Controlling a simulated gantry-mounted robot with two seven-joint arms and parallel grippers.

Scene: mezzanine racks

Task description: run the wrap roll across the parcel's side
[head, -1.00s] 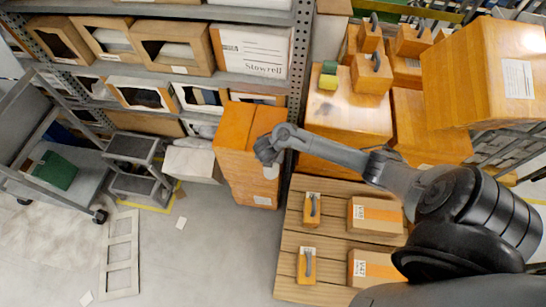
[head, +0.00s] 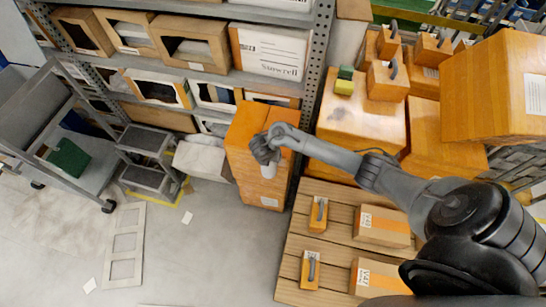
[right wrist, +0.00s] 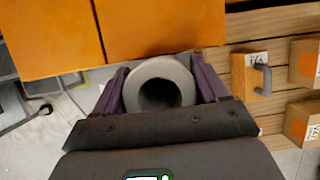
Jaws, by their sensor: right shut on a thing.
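The parcel (head: 245,187) is a tall orange box standing on the floor at the end of the shelf rack. Its orange side (right wrist: 150,28) fills the upper left of the right wrist view. My right gripper (head: 266,158) is in front of the parcel's side. It is shut on the wrap roll (right wrist: 160,76), a pale grey-white cylinder whose hollow end faces the wrist camera between the two fingers. In the head view the roll (head: 268,171) shows only as a small white end below the gripper. I cannot tell whether the roll touches the parcel. My left gripper is not in view.
A wooden pallet (head: 337,245) with small boxes and handled blocks lies right of the parcel. Large orange boxes (head: 350,117) are stacked behind it. Shelving (head: 318,95) stands behind the parcel. A grey step stool (head: 147,178) and cart are at left. Floor front-left is mostly clear.

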